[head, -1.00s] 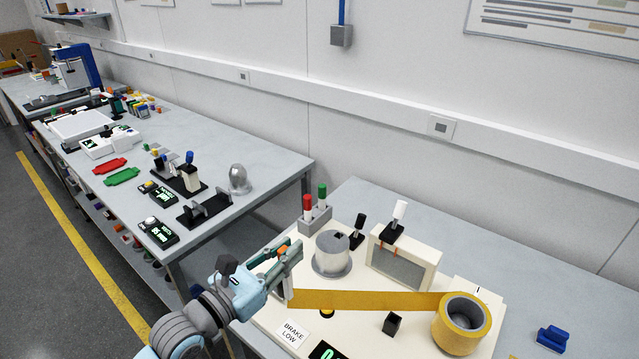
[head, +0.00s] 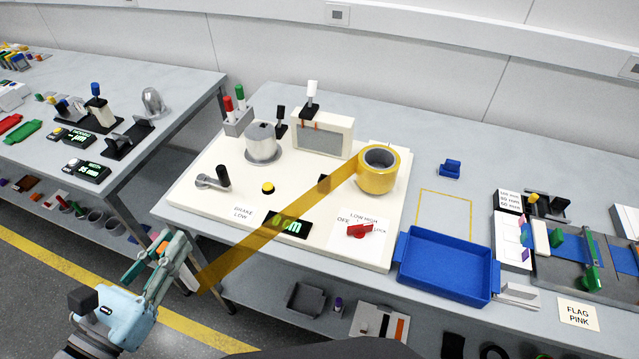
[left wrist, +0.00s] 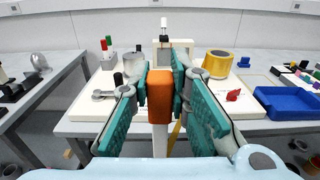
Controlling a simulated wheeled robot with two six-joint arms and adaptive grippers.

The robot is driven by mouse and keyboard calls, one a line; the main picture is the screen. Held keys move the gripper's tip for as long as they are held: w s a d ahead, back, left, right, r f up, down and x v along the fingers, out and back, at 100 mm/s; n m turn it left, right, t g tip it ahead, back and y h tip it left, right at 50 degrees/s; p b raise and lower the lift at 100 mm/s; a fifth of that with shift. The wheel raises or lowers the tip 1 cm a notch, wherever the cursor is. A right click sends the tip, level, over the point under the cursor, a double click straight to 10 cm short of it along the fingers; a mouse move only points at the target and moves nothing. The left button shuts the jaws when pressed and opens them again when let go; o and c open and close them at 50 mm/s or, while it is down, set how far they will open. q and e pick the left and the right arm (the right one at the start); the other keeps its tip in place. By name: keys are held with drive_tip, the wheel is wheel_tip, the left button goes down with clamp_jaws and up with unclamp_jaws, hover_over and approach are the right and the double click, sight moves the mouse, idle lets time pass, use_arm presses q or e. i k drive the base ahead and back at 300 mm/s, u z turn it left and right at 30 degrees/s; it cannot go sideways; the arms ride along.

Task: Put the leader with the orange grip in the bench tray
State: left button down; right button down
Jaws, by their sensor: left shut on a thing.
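My left gripper (head: 172,252) is shut on the leader with the orange grip. In the left wrist view the orange grip (left wrist: 160,92) stands upright between the teal fingers. In the head view the orange is mostly hidden by the fingers, and a pale part of the leader (head: 189,280) shows beside them. An amber strip (head: 270,232) runs taut from the leader to the yellow roll (head: 379,172). The blue bench tray (head: 445,292) is empty at the right. My right gripper is not in view.
The cream base plate (head: 205,205) carries a metal drum (head: 262,143), a crank lever (head: 213,180), a red switch (head: 360,230) and a gauge frame (head: 324,133). Fixtures (head: 570,255) stand right of the tray. Below is a shelf with bins.

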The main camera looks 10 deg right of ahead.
sight(442, 269)
drive_tip(key=u, duration=2.1)
drive_tip(key=k, duration=1.65)
drive_tip(key=z, duration=2.3)
